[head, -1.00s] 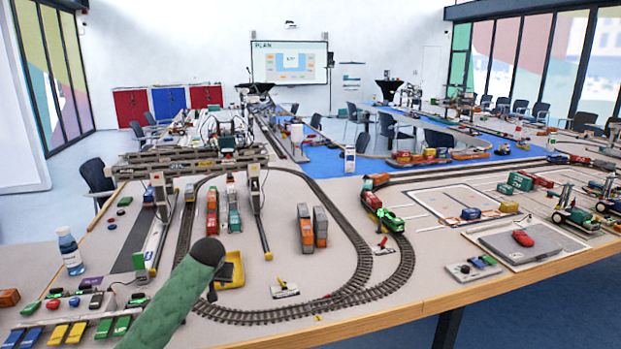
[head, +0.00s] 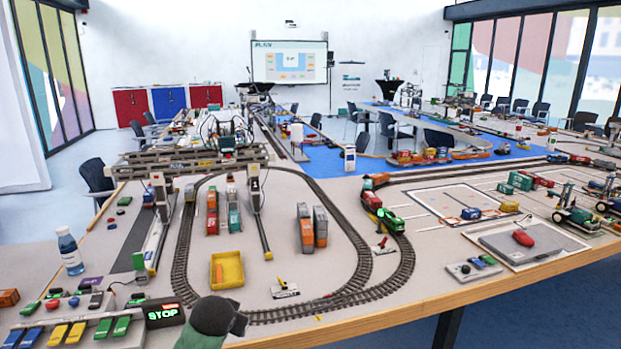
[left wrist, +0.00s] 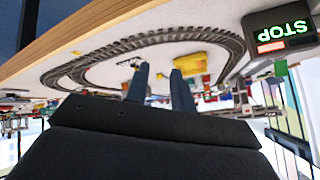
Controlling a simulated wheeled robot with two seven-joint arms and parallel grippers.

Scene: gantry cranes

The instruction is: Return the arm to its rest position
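My left arm, in a green sleeve, shows at the bottom edge of the head view, with its dark end (head: 225,318) low at the table's near edge. The left wrist view shows the two dark fingers of my left gripper (left wrist: 159,75) apart, with nothing between them. The picture there is upside down. My right gripper is in neither view.
A black STOP display (head: 163,314) stands just left of my arm, also in the left wrist view (left wrist: 280,32). A yellow tray (head: 228,272) lies beyond it, inside the oval train track (head: 375,280). A bottle (head: 70,252) stands at left.

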